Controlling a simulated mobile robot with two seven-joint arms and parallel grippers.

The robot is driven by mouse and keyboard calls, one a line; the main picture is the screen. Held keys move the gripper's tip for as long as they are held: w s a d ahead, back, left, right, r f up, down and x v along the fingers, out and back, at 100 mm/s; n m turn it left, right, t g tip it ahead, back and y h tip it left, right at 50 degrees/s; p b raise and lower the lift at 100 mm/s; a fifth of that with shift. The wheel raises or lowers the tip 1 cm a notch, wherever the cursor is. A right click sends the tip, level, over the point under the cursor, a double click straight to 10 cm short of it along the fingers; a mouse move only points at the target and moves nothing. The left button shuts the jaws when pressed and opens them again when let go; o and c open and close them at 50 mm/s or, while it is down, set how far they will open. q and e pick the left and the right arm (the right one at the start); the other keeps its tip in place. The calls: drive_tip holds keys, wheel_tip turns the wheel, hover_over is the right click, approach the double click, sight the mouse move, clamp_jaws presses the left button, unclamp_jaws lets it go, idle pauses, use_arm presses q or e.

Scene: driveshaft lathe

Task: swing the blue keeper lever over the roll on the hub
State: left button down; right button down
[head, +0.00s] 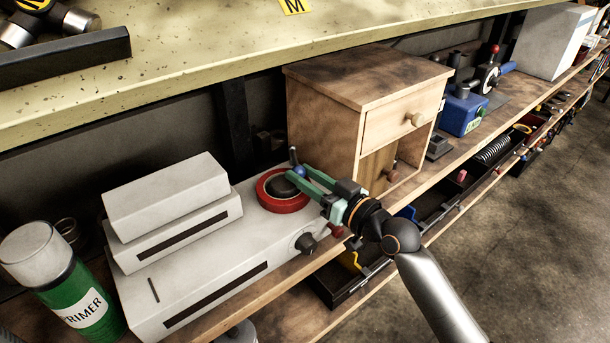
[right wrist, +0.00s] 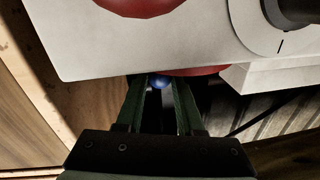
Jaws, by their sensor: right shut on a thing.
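The red roll (head: 283,203) lies around a dark hub (head: 282,187) on top of the pale machine at the centre of the head view. The blue knob of the keeper lever (head: 299,171) shows at the roll's far right edge, with a dark tip above it. My right gripper (head: 302,176) reaches in from the right with its green fingers shut on the keeper lever. In the right wrist view the blue knob (right wrist: 161,83) sits between the fingertips, with a red edge (right wrist: 200,71) beside it. The fingers hide part of the lever. My left gripper is not in view.
A wooden cabinet (head: 330,108) with a drawer stands just behind and right of the gripper. White stacked boxes (head: 168,195) stand left of the roll. A green primer can (head: 82,300) is at lower left. A yellow worktop (head: 170,65) overhangs the back.

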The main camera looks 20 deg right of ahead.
idle(0.8)
drive_tip(key=shift+a+r+p, duration=0.15)
drive_tip(key=shift+a+p, duration=0.3)
drive_tip(key=shift+p, duration=0.15)
drive_tip(key=shift+a, duration=0.2)
drive_tip(key=c, duration=0.5)
unclamp_jaws()
drive_tip(key=shift+c, duration=0.2)
drive_tip(key=shift+f, duration=0.2)
